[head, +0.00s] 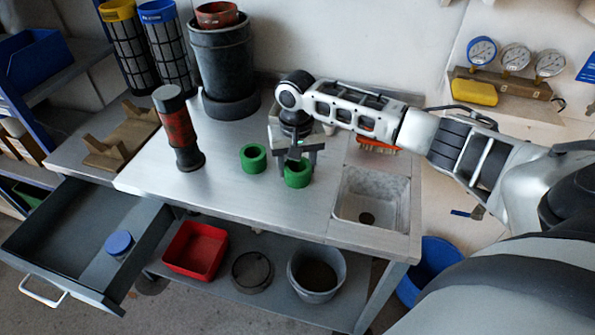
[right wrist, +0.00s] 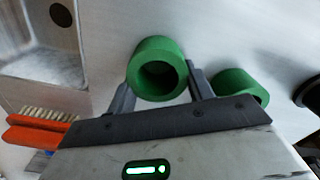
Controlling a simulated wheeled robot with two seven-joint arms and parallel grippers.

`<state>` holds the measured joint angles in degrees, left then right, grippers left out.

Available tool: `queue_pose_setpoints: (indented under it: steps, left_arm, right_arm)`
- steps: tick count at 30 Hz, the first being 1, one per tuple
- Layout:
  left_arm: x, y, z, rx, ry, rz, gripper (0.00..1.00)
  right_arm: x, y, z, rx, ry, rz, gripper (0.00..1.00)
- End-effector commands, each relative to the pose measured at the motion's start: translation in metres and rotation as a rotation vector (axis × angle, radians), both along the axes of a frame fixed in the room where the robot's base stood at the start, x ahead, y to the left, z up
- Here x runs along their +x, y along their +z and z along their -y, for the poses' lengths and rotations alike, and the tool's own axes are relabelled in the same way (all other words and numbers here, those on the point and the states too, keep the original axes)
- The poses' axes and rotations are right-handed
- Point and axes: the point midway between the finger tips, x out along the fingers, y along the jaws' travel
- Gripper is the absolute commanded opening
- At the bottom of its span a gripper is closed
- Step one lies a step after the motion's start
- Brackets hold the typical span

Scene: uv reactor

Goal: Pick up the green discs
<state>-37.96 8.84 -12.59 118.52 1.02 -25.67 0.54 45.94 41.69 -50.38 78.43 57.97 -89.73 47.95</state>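Two thick green discs with a round hole stand on the light metal bench top. The left disc (head: 253,167) lies free; it shows at the right in the right wrist view (right wrist: 232,77). The other green disc (head: 298,181) is below my right gripper (head: 297,162), near the sink. In the right wrist view this disc (right wrist: 158,44) sits between the two spread fingers of the gripper (right wrist: 160,80), one on each side. The fingers look open around it; whether either touches it I cannot tell. My left gripper is not in view.
A dark red cylinder (head: 180,132) stands on the bench, left of the discs. A sink (head: 350,213) is at the right, with an orange brush (head: 378,148) behind it. A black bucket (head: 219,62) stands at the back. An open drawer (head: 65,230) juts out front left. The bench front is clear.

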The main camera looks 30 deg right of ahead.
Motion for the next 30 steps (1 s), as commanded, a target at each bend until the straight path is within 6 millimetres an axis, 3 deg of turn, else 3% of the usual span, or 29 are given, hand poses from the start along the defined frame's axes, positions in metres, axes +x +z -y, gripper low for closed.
queue_pose_setpoints:
  steps: [13,20,28,30]
  left_arm:
    - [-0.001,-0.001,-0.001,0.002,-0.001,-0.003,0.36]
    - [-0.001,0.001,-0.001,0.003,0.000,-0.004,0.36]
    - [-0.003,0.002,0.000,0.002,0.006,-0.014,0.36]
    - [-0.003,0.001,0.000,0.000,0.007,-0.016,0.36]
  right_arm:
    - [0.000,0.005,0.000,0.000,0.000,0.000,0.29]
    - [0.001,0.033,0.000,0.002,-0.001,0.004,0.29]
    - [-0.042,0.093,-0.028,0.001,0.004,0.005,0.29]
    - [-0.059,0.099,-0.039,0.001,0.006,-0.001,0.29]
